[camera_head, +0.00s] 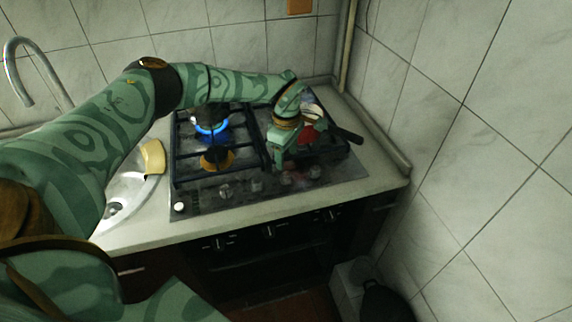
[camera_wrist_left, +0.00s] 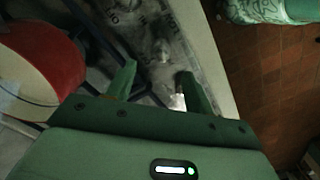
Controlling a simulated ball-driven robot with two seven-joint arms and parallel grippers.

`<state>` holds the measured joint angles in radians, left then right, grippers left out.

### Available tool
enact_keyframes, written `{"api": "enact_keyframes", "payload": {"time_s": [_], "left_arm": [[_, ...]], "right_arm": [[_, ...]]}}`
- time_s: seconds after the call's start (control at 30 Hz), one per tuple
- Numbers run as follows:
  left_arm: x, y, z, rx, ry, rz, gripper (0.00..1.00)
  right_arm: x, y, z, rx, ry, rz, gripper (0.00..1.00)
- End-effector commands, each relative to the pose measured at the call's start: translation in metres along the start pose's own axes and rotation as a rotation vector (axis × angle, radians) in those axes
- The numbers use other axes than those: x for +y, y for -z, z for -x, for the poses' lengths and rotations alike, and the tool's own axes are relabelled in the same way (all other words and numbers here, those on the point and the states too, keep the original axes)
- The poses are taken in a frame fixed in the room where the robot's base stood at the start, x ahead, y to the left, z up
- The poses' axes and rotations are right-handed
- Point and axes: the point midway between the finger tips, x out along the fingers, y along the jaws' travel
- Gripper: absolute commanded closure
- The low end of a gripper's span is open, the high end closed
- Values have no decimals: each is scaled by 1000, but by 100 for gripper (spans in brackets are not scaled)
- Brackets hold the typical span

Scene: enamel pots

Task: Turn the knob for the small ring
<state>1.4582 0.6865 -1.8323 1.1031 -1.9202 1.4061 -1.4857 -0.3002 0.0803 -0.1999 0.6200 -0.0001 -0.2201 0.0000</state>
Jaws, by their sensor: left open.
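The hob (camera_head: 205,200) has a row of knobs along its front edge, among them a grey knob (camera_head: 225,191) and another knob (camera_head: 256,185). My left gripper (camera_head: 283,158) is over the right front of the hob, pointing down towards the knob row. In the wrist view its fingers (camera_wrist_left: 158,88) are apart and hold nothing. A pale knob (camera_wrist_left: 178,102) shows beside one fingertip; contact cannot be told. Another knob (camera_wrist_left: 163,50) lies farther along the panel. The small ring cannot be told for certain. My right gripper is not in view.
A blue flame (camera_head: 211,129) burns at the back left, behind a brass-coloured burner (camera_head: 217,158). A red pan (camera_wrist_left: 68,50) with a dark handle (camera_head: 345,133) is close beside my left gripper. A sponge (camera_head: 153,157) lies by the sink (camera_head: 118,192). A tiled wall stands at right.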

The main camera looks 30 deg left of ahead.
Motion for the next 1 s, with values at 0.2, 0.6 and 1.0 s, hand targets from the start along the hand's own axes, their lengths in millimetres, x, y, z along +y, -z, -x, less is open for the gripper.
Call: {"api": "enact_keyframes", "payload": {"time_s": [0.2,0.6,1.0], "left_arm": [[1,1,59,0,-3,1,47],[0,0,91,1,0,0,47],[0,0,90,0,0,0,47]], "right_arm": [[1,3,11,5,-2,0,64],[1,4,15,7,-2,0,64],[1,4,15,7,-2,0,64]]}}
